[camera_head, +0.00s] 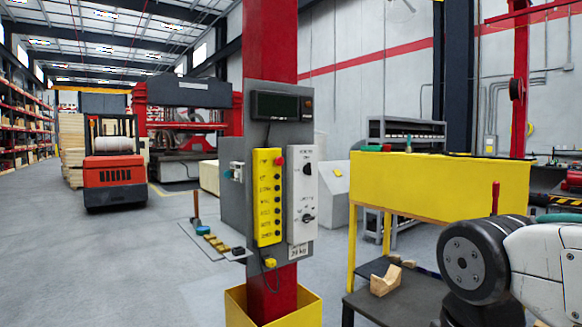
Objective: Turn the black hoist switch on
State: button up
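A grey control panel (279,100) is fixed to a red column (270,45) in the middle of the view. On it, a light grey switch box (300,192) carries two black rotary switches, an upper one (308,168) and a lower one (308,218). The labels beside them are too small to read, so I cannot tell which is the hoist switch or how each is set. A yellow button box (268,205) with a red button and several black buttons hangs just left. My arm shows at the lower right, apart from the panel; my gripper is out of view.
A yellow-sided workbench (420,190) stands right of the panel, between it and my arm. A yellow guard (236,305) surrounds the column base. A tool shelf (215,238) juts out left of the panel. A red forklift (113,175) stands far left. The left floor is open.

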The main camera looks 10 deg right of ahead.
aim_at(307, 170)
jog(key=u, duration=0.05)
jog(key=i, duration=1.9)
jog(key=u, duration=0.05)
